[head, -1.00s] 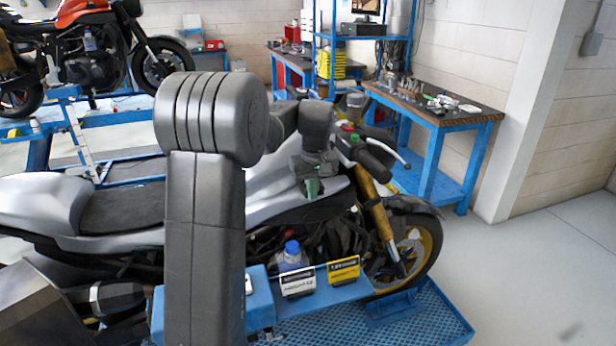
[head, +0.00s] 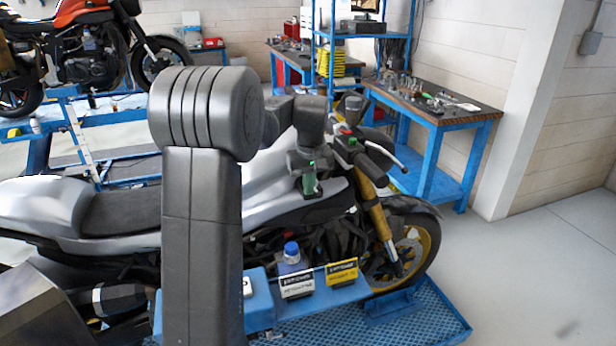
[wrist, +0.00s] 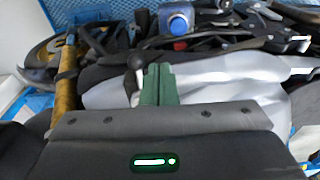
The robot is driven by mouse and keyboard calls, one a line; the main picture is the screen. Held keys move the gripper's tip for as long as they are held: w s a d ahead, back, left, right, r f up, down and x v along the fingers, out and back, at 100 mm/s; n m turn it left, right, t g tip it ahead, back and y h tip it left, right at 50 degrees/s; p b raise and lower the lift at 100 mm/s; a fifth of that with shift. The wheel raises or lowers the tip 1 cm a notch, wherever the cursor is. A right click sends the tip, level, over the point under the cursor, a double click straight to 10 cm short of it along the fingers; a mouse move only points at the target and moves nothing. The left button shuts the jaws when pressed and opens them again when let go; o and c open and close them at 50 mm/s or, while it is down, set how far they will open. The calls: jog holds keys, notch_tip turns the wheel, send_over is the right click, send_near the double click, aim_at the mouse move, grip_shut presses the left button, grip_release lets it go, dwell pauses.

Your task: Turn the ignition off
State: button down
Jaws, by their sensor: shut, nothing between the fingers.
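The silver motorcycle (head: 265,190) stands on a blue lift, its front wheel to the right. A handlebar control block with a red and a green part (head: 347,132) sits above the yellow fork. My gripper (head: 311,192) has green fingers pointing down over the front of the silver bodywork, left of that block. In the wrist view my gripper (wrist: 159,70) shows its fingers together with nothing held. A small dark rounded knob (wrist: 135,62) on a stem appears just left of the fingertips; I cannot tell whether it is the ignition. No ignition key is clearly distinguishable in the head view.
A blue-capped bottle (head: 291,258) and a yellow box (head: 341,272) sit on a blue shelf on the near side. A workbench (head: 432,112) with tools stands behind the handlebar. The floor at the right is open.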

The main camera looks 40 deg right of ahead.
notch_tip(320, 180, up, 7)
jog(key=p, duration=0.1)
jog(key=shift+f, duration=0.2)
dwell(0.4)
notch_tip(320, 180, down, 8)
jog(key=b, duration=0.3)
jog(key=shift+f, duration=0.2)
dwell(0.3)
